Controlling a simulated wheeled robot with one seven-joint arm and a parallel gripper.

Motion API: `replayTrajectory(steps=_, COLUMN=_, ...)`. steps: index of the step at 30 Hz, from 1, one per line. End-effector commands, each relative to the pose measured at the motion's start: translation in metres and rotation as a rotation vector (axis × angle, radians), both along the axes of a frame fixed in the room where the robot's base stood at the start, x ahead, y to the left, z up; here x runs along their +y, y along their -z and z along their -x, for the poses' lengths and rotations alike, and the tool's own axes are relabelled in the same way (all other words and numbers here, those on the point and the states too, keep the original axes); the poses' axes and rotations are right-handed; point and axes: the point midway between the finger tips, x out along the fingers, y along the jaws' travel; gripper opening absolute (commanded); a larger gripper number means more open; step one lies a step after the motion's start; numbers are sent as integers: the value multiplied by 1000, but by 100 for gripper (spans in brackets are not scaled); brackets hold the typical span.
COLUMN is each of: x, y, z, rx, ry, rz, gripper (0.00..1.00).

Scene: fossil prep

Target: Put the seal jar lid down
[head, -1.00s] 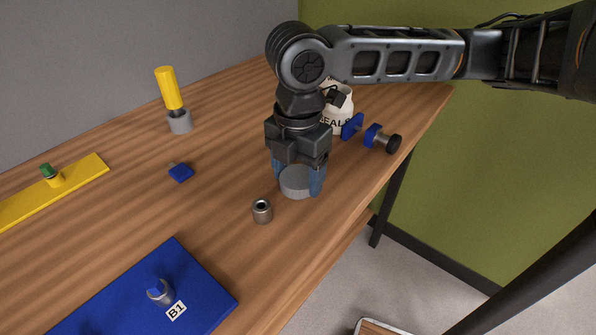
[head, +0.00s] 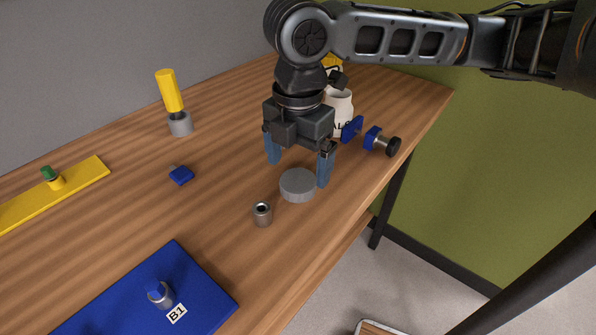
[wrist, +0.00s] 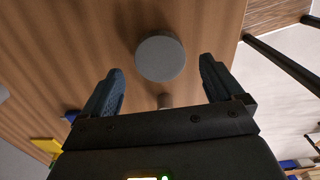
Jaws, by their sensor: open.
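The seal jar lid (head: 297,186) is a flat grey disc lying on the wooden table; it also shows in the wrist view (wrist: 160,58). My gripper (head: 298,172) is open and empty, with its blue fingers raised above and slightly behind the lid. In the wrist view my gripper (wrist: 160,85) has its fingers wide apart, with the lid beyond their tips and touching neither. The white seal jar (head: 341,112) stands behind my gripper, partly hidden by it; part of its lettering shows.
A small metal cylinder (head: 262,214) stands close to the lid's front left. A blue clamp-like piece with a black knob (head: 393,147) lies near the right table edge. A blue mat (head: 205,290) marked B1 is at front left. A small blue piece (head: 181,175) lies left.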

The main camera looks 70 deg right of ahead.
Motion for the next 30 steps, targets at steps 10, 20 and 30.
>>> replayTrajectory(steps=10, x=0, y=-67, z=0, rx=-1, ry=-1, rz=1, gripper=94)
replayTrajectory(steps=20, x=0, y=-84, z=0, rx=1, ry=-1, rz=0, gripper=94)
replayTrajectory(steps=30, x=0, y=-83, z=0, rx=0, ry=-1, rz=0, gripper=94)
